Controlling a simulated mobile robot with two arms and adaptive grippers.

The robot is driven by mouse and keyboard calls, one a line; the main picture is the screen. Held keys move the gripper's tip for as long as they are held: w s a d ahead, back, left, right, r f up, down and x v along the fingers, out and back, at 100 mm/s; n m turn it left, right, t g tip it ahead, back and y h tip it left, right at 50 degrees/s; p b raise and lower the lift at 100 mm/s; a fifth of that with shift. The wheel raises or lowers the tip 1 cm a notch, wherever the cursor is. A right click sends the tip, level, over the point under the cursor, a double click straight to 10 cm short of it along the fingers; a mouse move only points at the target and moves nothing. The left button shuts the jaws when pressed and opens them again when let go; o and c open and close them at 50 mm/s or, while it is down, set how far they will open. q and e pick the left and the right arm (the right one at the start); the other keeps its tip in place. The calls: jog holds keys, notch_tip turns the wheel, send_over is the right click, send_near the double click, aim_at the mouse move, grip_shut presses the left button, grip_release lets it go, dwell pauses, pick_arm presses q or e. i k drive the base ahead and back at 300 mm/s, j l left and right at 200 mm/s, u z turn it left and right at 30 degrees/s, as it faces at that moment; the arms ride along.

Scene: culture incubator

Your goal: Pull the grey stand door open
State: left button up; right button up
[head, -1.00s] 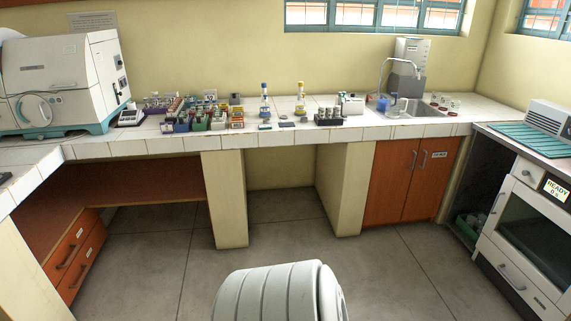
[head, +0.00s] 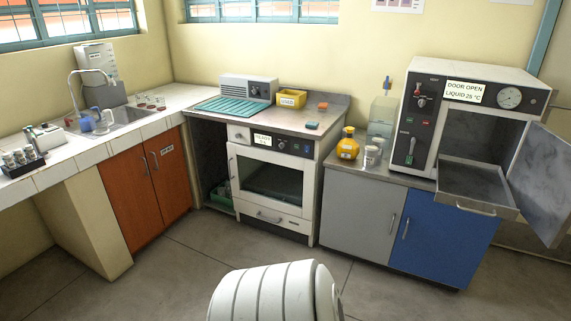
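The grey stand door (head: 362,218) is the left front of the low stand at the right in the head view. It looks shut, flush beside the blue door (head: 443,240). A slim upright metal handle (head: 391,223) sits near its right edge. The blue door looks shut too and has its own handle near its left edge. Neither of my grippers is in view.
An incubator (head: 465,110) on the stand has its door (head: 541,185) swung open and a tray (head: 475,190) sticking out. A yellow flask (head: 348,144) stands left of it. A white oven (head: 268,185) adjoins the stand. Floor in front is clear.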

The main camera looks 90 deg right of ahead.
aim_at(362, 216)
jog(key=z, duration=3.35)
jog(key=i+j+z, duration=0.1)
jog(key=i, duration=0.35)
jog(key=j, duration=0.1)
